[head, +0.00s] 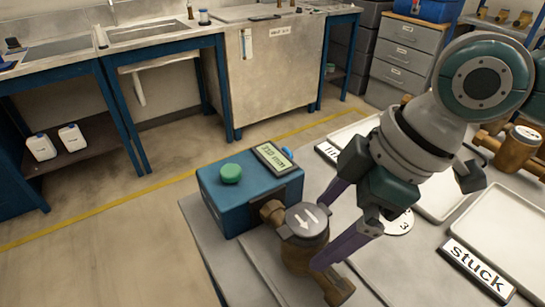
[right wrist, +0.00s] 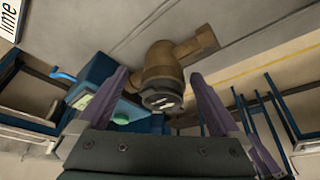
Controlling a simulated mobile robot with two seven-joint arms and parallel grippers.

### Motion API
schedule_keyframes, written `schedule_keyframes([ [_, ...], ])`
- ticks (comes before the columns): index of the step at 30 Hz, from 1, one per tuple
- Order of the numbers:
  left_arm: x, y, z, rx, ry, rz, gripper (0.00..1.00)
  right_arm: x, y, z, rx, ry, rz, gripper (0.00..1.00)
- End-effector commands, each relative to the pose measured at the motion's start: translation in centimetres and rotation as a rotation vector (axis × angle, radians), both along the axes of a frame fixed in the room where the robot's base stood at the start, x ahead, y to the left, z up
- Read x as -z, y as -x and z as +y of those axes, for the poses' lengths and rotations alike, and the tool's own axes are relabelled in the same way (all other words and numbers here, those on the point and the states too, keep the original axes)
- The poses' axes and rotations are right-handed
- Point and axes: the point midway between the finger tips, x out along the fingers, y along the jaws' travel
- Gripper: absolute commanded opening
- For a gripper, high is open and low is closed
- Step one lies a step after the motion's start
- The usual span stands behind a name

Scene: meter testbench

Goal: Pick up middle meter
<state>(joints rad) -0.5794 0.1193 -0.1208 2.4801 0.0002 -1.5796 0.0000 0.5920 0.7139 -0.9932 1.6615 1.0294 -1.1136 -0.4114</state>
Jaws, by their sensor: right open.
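A brass meter (head: 297,256) with a grey cap marked by white arrows stands at the blue test box (head: 222,207), its pipe end against the box. My right gripper (head: 316,236) is open, with one purple finger on each side of the meter's cap. In the right wrist view the meter (right wrist: 165,75) lies between the two spread fingers (right wrist: 160,85), with no clear contact. Another brass meter (head: 513,150) with a white dial is at the right edge, partly hidden by my arm. Which is the middle one cannot be told. My left gripper is not in view.
The test box has a green button (head: 230,173) and a display (head: 272,158). White trays lie on the table to the right, one with a "stuck" label (head: 477,269). A round plate marked 3 (head: 400,224) is behind the gripper. A sink counter (head: 150,36) stands across the floor.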

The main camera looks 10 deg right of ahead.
Motion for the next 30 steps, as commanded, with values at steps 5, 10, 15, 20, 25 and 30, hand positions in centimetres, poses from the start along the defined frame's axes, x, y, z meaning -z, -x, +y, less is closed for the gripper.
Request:
schedule_keyframes([
  [5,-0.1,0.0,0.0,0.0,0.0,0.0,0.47,1.6,-0.2,1.2,-0.002,-0.001,0.001,1.0],
  [10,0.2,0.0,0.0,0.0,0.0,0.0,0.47,4.1,-0.6,2.5,0.0,0.0,0.002,1.0],
  [15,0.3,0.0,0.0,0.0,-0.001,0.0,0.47,4.9,-0.8,2.8,-0.001,0.0,0.0,1.0],
  [20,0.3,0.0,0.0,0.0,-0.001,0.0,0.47,4.9,-0.8,2.8,-0.001,0.0,0.0,1.0],
  [25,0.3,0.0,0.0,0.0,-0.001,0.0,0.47,4.8,-0.8,2.8,-0.001,0.0,0.0,0.82],
  [30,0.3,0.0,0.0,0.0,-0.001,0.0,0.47,4.8,-0.8,2.8,-0.001,0.0,0.0,0.63],
])
